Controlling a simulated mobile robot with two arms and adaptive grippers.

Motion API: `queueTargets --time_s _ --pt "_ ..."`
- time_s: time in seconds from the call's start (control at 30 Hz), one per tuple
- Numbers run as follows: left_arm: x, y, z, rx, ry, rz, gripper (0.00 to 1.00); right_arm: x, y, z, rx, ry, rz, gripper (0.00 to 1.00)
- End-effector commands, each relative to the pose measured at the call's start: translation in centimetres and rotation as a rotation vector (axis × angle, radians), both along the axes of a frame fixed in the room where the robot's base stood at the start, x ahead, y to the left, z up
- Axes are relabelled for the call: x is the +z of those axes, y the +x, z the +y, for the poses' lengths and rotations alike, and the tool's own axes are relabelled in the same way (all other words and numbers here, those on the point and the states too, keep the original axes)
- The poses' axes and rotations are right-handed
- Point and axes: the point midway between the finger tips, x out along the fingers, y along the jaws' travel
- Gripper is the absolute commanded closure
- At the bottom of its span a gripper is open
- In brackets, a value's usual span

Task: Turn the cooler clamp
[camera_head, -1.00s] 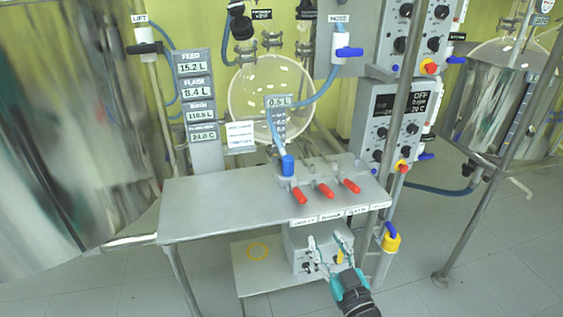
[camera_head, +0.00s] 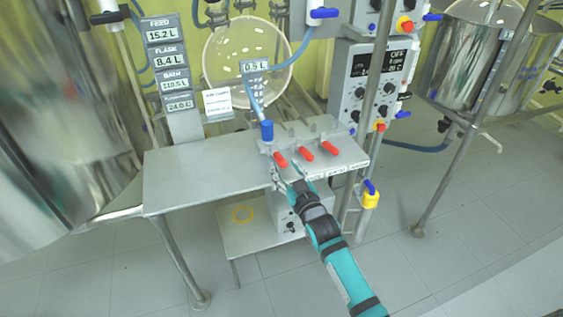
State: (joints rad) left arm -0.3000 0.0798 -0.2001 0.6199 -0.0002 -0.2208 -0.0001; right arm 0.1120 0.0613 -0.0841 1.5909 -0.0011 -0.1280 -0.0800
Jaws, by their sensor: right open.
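Three red-handled clamps stand in a row on the right end of the metal table: the left one (camera_head: 280,159), the middle one (camera_head: 305,153) and the right one (camera_head: 330,148). Small labels run along the table's front edge below them. They are too small to read, so I cannot tell which one is the cooler clamp. My right gripper (camera_head: 284,172) is open at the table's front edge, just below and in front of the left red handle. I cannot tell whether it touches the handle. My left gripper is out of view.
A blue-capped fitting (camera_head: 266,130) with a hose stands behind the left clamp. The metal table (camera_head: 190,175) is bare on its left. A control box (camera_head: 362,85) stands behind on the right. A yellow valve (camera_head: 370,198) hangs at the right leg.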

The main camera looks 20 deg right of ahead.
Motion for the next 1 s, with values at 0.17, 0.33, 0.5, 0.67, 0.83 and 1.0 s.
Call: queueTargets --time_s 0.17,0.33,0.5,0.67,0.83,1.0 --pt "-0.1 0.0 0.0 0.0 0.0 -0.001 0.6 0.0 2.5 0.2 0.0 0.001 -0.001 0.55" --pt "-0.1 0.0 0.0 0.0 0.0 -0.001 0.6 0.0 3.3 0.3 0.0 0.001 -0.001 0.55" --pt "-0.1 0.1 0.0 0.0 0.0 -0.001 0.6 0.0 3.4 0.3 0.0 0.001 -0.001 0.55" --pt "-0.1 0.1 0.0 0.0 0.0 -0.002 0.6 0.0 3.4 0.3 0.0 0.001 -0.001 0.64" --pt "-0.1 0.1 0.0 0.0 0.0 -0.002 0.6 0.0 3.4 0.3 0.0 0.001 -0.001 0.87" --pt "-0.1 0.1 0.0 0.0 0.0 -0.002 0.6 0.0 3.4 0.3 0.0 0.001 -0.001 1.0"
